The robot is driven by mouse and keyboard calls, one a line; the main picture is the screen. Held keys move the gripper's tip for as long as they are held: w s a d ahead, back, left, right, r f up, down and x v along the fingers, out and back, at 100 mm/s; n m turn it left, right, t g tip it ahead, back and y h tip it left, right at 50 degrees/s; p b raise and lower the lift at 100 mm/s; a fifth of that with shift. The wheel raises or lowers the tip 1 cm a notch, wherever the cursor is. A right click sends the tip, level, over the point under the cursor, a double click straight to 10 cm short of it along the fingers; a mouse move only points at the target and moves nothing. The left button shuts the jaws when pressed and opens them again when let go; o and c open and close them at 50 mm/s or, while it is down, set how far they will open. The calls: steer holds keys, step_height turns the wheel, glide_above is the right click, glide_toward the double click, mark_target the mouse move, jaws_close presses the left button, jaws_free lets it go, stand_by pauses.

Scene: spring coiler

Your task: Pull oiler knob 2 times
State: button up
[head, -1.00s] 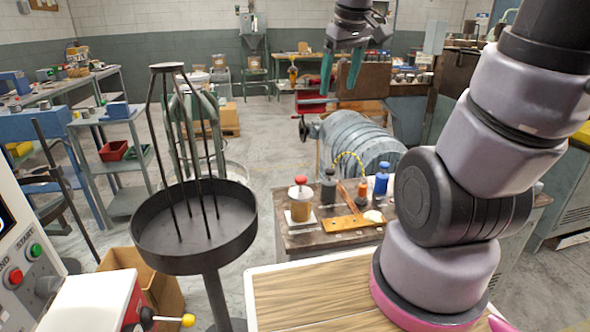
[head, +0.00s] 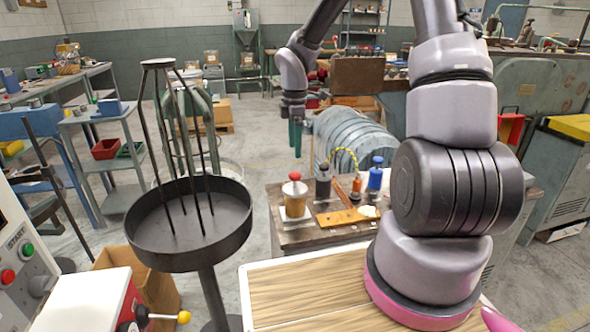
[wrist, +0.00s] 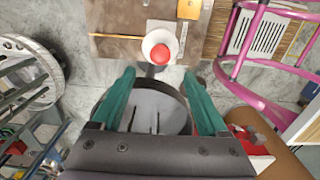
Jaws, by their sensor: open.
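My gripper (head: 296,150) is open, with teal fingers, hanging in the air beyond the small bench in the head view. In the wrist view its fingers (wrist: 160,74) are spread with nothing between them. A yellow-tipped knob (head: 183,317) on a short rod sticks out beside a black ball knob (head: 141,312) at the red-and-white box (head: 85,302), lower left. My gripper is well away from both. I cannot tell for sure which is the oiler knob. A red-capped jar (head: 295,195) stands on the bench; it also shows in the wrist view (wrist: 160,50).
A dark round pan with upright rods (head: 150,250) stands left of the bench (head: 300,236). A control panel (head: 22,255) with green and red buttons is at the left edge. A cardboard box (head: 165,290) sits below the pan. A wooden board (head: 300,295) lies in front.

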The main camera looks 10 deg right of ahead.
mark_target(295, 173)
step_height(295, 173, down, 8)
steer(key=shift+f, duration=0.25)
jaws_close()
stand_by(1.5)
